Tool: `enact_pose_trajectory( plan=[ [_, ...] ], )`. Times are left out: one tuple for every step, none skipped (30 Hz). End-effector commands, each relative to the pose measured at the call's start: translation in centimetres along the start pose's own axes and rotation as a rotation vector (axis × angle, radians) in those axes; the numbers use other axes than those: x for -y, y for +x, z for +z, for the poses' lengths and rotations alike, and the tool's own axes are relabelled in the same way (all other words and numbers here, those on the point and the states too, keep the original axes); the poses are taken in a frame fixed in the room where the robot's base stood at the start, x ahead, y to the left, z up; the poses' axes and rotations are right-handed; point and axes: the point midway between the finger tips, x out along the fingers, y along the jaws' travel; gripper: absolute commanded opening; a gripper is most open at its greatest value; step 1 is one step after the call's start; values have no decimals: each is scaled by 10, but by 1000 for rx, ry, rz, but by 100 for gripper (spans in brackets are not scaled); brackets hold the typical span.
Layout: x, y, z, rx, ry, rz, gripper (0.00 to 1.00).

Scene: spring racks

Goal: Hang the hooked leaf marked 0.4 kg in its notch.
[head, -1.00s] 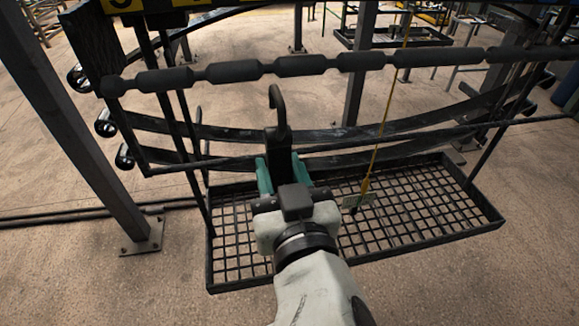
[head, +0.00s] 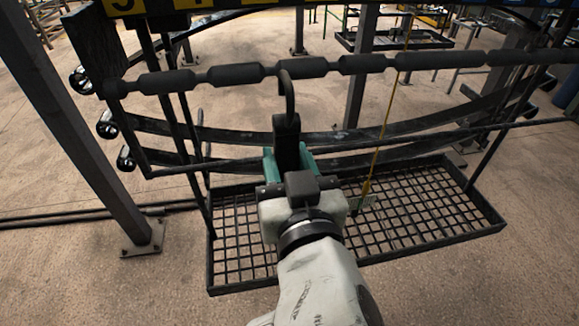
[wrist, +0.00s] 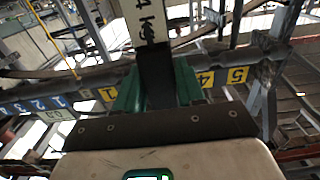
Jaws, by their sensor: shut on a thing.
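My gripper (head: 289,160) has green fingers and is shut on the lower part of a dark hooked leaf (head: 287,140). The leaf is upright, with its curved hook (head: 289,88) at the top. In the wrist view the leaf (wrist: 155,75) stands between the fingers and bears a white label ending in "4 kg" (wrist: 146,22). The notched black bar (head: 360,64) runs across the rack. The hook's top overlaps the bar near a narrow notch; I cannot tell whether they touch.
Dark curved leaf strips (head: 225,136) span the rack behind the held leaf. A mesh tray (head: 425,205) lies below. A yellow cord (head: 385,120) hangs to the right. A grey post (head: 75,130) stands at left. Yellow number plates (wrist: 237,75) show in the wrist view.

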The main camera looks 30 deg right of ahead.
Motion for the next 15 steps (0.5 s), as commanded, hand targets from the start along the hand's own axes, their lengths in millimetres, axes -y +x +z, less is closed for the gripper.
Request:
enact_pose_trajectory(
  plan=[
    [0, 4, -2, -3, 0, 2, 0],
    [0, 6, -2, -3, 1, 1, 0],
    [0, 9, -2, -3, 1, 1, 0],
    [0, 11, -2, -3, 1, 1, 0],
    [0, 13, -2, -3, 1, 1, 0],
    [0, 16, -1, -3, 0, 2, 0],
    [0, 18, -1, -3, 0, 2, 0],
    [0, 20, -1, -2, 0, 2, 0],
    [0, 23, -1, -2, 0, 1, 0],
    [0, 25, -1, -3, 0, 1, 0],
    [0, 27, -2, -3, 0, 1, 0],
    [0, 30, -2, -4, 0, 1, 0],
    [0, 32, -2, -4, 0, 1, 0],
    [0, 34, -1, -3, 0, 1, 0],
    [0, 37, -1, -3, 0, 1, 0]
  ],
)
